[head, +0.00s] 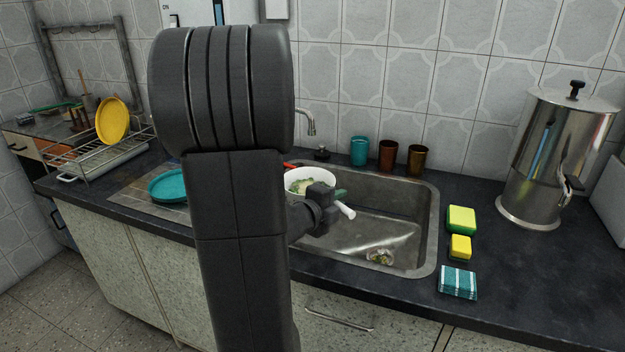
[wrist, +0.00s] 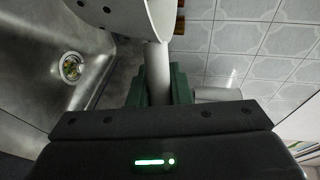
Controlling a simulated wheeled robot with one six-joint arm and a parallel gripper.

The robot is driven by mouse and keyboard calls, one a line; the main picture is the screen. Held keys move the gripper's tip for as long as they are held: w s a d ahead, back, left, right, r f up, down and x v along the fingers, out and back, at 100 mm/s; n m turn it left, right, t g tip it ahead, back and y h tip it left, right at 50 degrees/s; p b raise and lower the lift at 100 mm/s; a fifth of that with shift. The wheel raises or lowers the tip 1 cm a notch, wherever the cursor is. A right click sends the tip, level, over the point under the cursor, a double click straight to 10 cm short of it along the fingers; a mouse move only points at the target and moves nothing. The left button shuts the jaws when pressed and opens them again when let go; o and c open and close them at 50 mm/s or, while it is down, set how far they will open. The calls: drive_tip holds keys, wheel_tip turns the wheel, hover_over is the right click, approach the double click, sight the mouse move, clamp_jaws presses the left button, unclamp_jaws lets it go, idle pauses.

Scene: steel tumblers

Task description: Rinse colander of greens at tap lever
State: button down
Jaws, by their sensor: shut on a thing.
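The white colander (head: 303,175) with pale leafy greens (head: 298,186) in it is over the left part of the sink, partly hidden behind my arm. In the wrist view the colander (wrist: 113,12) shows its pierced wall at the top. My gripper (head: 335,196) is shut on its white handle (head: 346,211); the handle (wrist: 157,70) runs between the green fingers in the wrist view. The tap spout (head: 310,122) shows just right of my arm, above and behind the colander. The rest of the tap is hidden and no water is visible. A red piece (head: 290,165) shows beside my arm; I cannot tell whether it is the lever.
The steel sink (head: 405,205) has leafy bits at its drain (head: 380,257). A teal cup (head: 359,151) and two brown tumblers (head: 387,155) stand behind it. Sponges (head: 461,219), a folded cloth (head: 458,282) and a steel urn (head: 550,150) are to the right.

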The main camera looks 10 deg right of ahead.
idle(0.3)
drive_tip(key=shift+s+a+r+p, duration=0.3)
drive_tip(key=shift+s+r+p, duration=0.35)
drive_tip(key=shift+s+r, duration=0.3)
drive_tip(key=shift+s+a+r+p, duration=0.3)
drive_tip(key=shift+s+r+p, duration=0.3)
drive_tip(key=shift+s+r, duration=0.35)
drive_tip(key=shift+s+a+r, duration=0.1)
drive_tip(key=shift+s+a, duration=0.05)
drive_tip(key=shift+s, duration=0.35)
